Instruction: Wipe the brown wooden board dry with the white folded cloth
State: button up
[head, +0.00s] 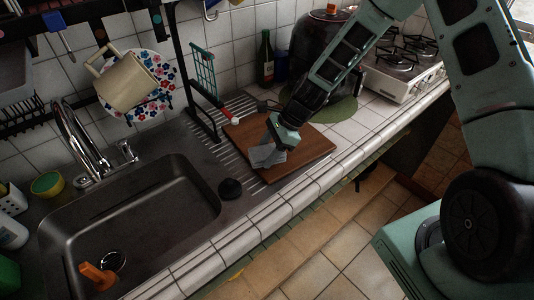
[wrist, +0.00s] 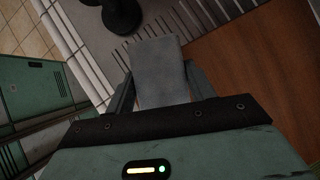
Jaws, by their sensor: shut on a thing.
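The brown wooden board (head: 310,151) lies partly over the ribbed drainer, to the right of the sink. It also fills the right side of the wrist view (wrist: 245,65). The pale grey-white folded cloth (head: 265,156) is at the board's left part. In the wrist view the cloth (wrist: 158,70) stands out between the two fingers. My gripper (head: 276,142) is shut on the cloth, low over the board's left side. I cannot tell whether the cloth touches the board. The fingers (wrist: 160,90) partly hide the cloth's held end.
A green rack (head: 203,72) and a red-handled tool (head: 231,116) are behind the board. A dark pot (head: 318,50), a bottle (head: 265,60) and a stove (head: 400,65) stand farther back.

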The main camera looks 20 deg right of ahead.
jog(key=shift+a+r+p, duration=0.1)
jog(key=shift+r+p, duration=2.05)
jog(key=shift+r, duration=0.65)
jog(key=shift+f, duration=0.1)
